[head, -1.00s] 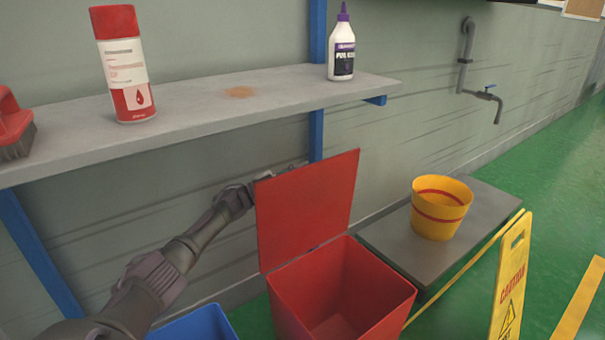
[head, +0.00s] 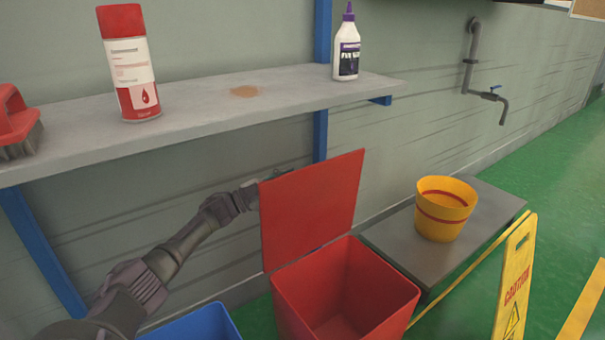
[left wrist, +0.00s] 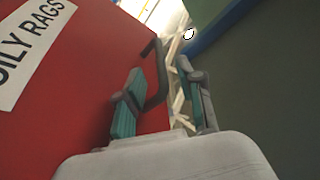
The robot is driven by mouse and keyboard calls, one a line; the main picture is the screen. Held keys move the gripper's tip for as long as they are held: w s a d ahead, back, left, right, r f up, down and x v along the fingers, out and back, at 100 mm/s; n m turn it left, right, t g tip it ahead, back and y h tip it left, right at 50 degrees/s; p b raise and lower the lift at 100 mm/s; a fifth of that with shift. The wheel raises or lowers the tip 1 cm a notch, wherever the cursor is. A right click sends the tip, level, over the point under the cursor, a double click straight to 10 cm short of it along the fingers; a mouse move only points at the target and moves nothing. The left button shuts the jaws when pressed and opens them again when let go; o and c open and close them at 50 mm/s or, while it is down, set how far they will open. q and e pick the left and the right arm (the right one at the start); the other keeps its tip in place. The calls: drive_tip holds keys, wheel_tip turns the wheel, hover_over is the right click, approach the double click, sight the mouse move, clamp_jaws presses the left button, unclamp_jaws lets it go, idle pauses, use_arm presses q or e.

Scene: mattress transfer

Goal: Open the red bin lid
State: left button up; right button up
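The red bin (head: 350,290) stands on the floor with its lid (head: 308,205) raised upright at its back left edge, so the inside shows. My left arm reaches in from the left, and its wrist is at the lid's left edge; the fingers are mostly hidden behind the lid in the head view. In the left wrist view my left gripper (left wrist: 160,100) has its two teal-padded fingers apart. A dark bent handle (left wrist: 157,75) on the red lid (left wrist: 75,95) shows close to the left finger; I cannot tell if they touch. My right gripper is out of view.
A grey shelf (head: 205,105) with a red spray can (head: 130,65), a glue bottle (head: 346,48) and a brush (head: 15,125) hangs above my arm. A blue bin (head: 200,325) stands left of the red bin. A yellow bucket (head: 443,210) and caution sign (head: 515,280) are right.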

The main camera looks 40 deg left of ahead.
use_arm(q)
drive_tip(key=v, duration=0.7)
idle(0.4)
